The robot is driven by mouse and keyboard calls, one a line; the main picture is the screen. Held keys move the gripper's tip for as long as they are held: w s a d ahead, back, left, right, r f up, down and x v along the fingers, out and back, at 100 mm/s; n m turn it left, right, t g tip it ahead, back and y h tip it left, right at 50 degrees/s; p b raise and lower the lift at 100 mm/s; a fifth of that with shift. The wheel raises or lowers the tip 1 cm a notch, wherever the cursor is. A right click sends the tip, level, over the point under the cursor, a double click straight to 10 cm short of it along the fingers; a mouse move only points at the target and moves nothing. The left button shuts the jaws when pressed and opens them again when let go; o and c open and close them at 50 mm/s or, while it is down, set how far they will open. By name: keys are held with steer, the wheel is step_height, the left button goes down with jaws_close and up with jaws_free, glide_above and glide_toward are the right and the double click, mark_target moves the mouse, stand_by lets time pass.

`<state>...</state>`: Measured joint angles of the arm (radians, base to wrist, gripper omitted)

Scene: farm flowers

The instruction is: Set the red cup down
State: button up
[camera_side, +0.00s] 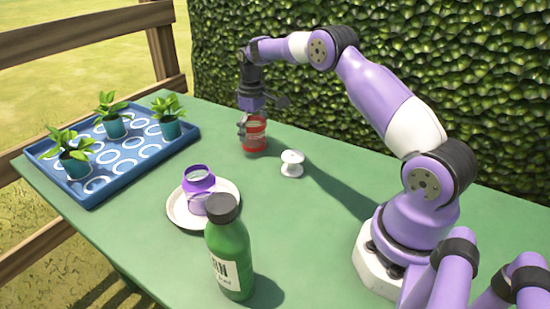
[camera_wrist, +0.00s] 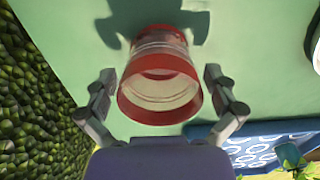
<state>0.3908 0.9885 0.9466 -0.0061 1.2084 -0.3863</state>
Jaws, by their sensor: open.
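The red cup (camera_side: 255,139), clear with red bands at the rim and base, stands upright on the green table (camera_side: 330,223) near its back edge. It also shows large in the centre of the wrist view (camera_wrist: 160,88), its open mouth towards the camera. My gripper (camera_side: 244,128) is at the cup, and its fingers are open. In the wrist view, one finger of my gripper (camera_wrist: 160,74) is on each side of the cup, with a visible gap on both sides. The far side of the cup's base is hidden.
A small white stand (camera_side: 292,164) is just right of the cup. A purple jar (camera_side: 199,183) sits on a white plate (camera_side: 178,215), with a green bottle (camera_side: 229,255) in front. A blue tray (camera_side: 119,173) with potted plants lies left. A hedge (camera_side: 400,60) rises behind.

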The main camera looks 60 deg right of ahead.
step_height(320, 180, up, 12)
steer(key=s+a+r+t, duration=0.2)
steer(key=s+a+r, duration=0.1)
steer(key=a+r, duration=0.35)
steer(key=s+a+f+t, duration=0.1)
steer(key=s+a+f, duration=0.1)
steer(key=s+a, duration=0.3)
steer(key=s+a+f+t, duration=0.1)
steer(key=s+a, duration=0.4)
steer(key=s, duration=0.8)
steer(key=shift+a+f+t, duration=0.25)
steer(key=shift+f+t, duration=0.1)
steer(key=shift+t, duration=0.45)
